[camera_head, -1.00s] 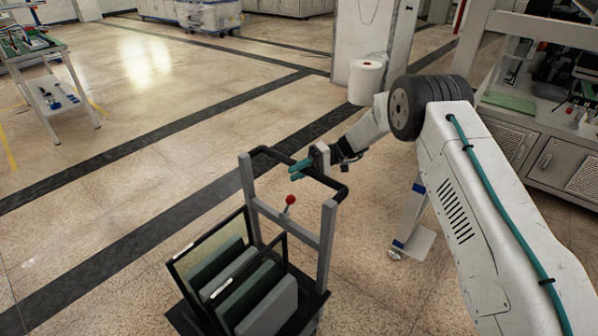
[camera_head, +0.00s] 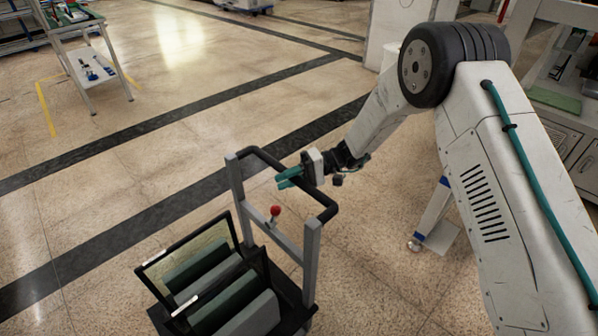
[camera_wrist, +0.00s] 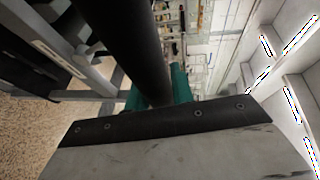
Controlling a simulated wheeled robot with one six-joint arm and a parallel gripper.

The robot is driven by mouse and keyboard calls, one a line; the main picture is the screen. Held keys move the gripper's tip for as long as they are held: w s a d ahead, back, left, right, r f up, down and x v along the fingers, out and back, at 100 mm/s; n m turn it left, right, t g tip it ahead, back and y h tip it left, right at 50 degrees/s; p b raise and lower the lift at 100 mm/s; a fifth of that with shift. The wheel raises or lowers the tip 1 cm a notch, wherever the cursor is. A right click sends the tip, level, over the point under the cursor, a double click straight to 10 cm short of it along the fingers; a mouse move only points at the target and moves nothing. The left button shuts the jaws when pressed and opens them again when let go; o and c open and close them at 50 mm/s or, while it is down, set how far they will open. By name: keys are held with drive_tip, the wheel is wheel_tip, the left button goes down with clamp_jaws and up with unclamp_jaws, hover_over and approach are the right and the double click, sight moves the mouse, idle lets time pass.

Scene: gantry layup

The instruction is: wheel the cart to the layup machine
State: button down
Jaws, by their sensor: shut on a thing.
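The cart (camera_head: 311,262) stands low in the middle of the head view. It has grey uprights, a black handle bar (camera_head: 328,207), a red-knobbed lever (camera_head: 275,211) and a black base with upright panels in dark frames (camera_head: 188,253). My gripper (camera_head: 290,178) is at the handle bar, its teal fingers reaching over the cart. In the wrist view the black bar (camera_wrist: 122,45) runs between the teal fingers (camera_wrist: 158,92), and they are shut on it. I cannot tell for certain which structure is the layup machine.
A small table (camera_head: 72,28) with a lower shelf stands at upper left. A white column (camera_head: 392,35) stands at the back. A grey cabinet bench (camera_head: 558,128) under a pale frame is at right. Tan floor with dark stripes is open left of and beyond the cart.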

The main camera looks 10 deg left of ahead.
drive_tip(key=shift+s+a+f, duration=0.1)
drive_tip(key=shift+s+a, duration=0.85)
drive_tip(key=shift+s, duration=0.3)
drive_tip(key=c, duration=1.2)
unclamp_jaws()
drive_tip(key=v, duration=0.7)
drive_tip(key=shift+w+d, duration=0.15)
drive_tip(key=shift+d, duration=0.2)
